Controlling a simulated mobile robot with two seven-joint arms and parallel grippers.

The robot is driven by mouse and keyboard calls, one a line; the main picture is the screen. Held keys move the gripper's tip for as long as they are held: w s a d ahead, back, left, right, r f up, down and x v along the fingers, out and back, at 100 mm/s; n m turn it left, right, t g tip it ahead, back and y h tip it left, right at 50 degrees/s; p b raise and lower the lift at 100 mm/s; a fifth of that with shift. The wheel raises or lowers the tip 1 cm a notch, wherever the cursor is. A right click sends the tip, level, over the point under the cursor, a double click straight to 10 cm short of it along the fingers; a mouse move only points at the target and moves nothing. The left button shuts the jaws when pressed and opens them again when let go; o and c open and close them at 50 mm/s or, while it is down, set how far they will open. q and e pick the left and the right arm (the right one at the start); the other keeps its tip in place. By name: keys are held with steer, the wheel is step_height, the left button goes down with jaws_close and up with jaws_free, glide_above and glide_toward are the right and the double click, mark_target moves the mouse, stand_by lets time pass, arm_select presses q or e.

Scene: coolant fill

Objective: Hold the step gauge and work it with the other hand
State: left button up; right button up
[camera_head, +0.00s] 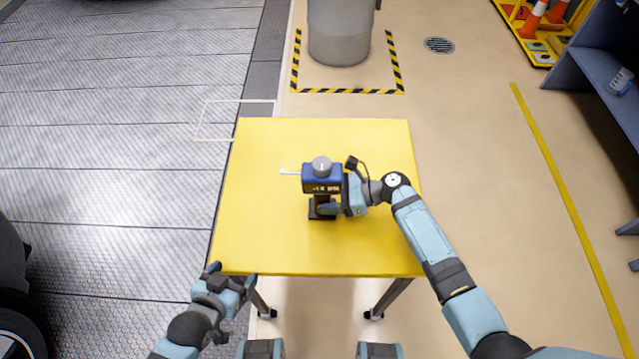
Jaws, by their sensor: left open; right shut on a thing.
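The step gauge (321,184) is a blue box with a round grey knob (321,165) on top, a thin pale rod out to its left and a dark stem and foot below. It stands near the middle of the yellow table (265,240). My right gripper (330,207) is shut on the gauge at its dark stem, from the right; the fingertips are partly hidden. My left gripper (228,280) is open and empty at the table's front left corner, well away from the gauge.
The tabletop around the gauge is clear. A grey bin (339,35) stands behind the table inside black and yellow floor tape. A blue shelf (600,85) is at the right, with orange cones (534,20) behind it.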

steer(key=o, duration=0.9)
steer(key=shift+d, duration=0.15)
steer(key=v, duration=1.1)
steer(key=shift+d+r, duration=0.15)
steer(key=shift+d, duration=0.25)
